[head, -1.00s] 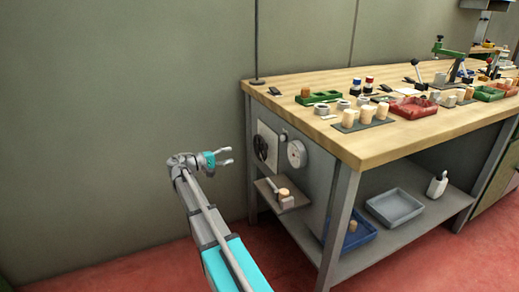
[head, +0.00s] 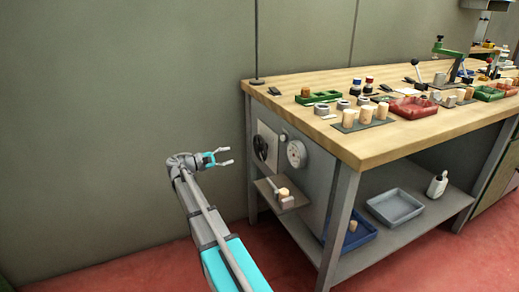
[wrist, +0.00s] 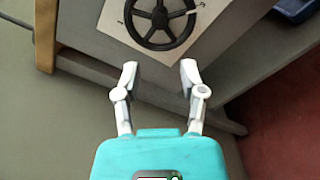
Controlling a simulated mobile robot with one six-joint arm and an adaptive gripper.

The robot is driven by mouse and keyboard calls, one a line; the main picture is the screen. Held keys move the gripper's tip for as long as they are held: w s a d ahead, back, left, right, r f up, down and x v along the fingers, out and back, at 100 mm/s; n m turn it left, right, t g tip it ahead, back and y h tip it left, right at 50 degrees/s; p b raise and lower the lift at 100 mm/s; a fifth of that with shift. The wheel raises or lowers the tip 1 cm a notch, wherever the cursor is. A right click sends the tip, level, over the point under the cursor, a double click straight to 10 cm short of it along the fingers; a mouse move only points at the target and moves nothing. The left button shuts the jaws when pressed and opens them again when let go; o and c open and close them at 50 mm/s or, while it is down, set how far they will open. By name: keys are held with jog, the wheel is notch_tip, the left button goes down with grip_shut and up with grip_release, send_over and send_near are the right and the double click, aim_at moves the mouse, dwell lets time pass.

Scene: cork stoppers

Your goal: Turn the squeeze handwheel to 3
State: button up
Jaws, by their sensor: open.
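The squeeze handwheel is a black spoked wheel (wrist: 160,20) on a pale plate (wrist: 113,20) at the top of the wrist view, its upper edge cut off. In the head view the dark wheel (head: 261,148) is on the end panel of the workbench.
A round white dial (head: 297,153) sits right of the wheel on the panel. A small shelf (head: 270,190) with a cork-topped item juts out below. The wooden benchtop (head: 375,150) overhangs above. Free room lies left of the bench along the wall.

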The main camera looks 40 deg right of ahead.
aim_at(258, 148)
jog(key=x, duration=1.3)
jog(key=shift+s+d, duration=0.15)
jog(key=shift+d, duration=0.15)
grip_shut()
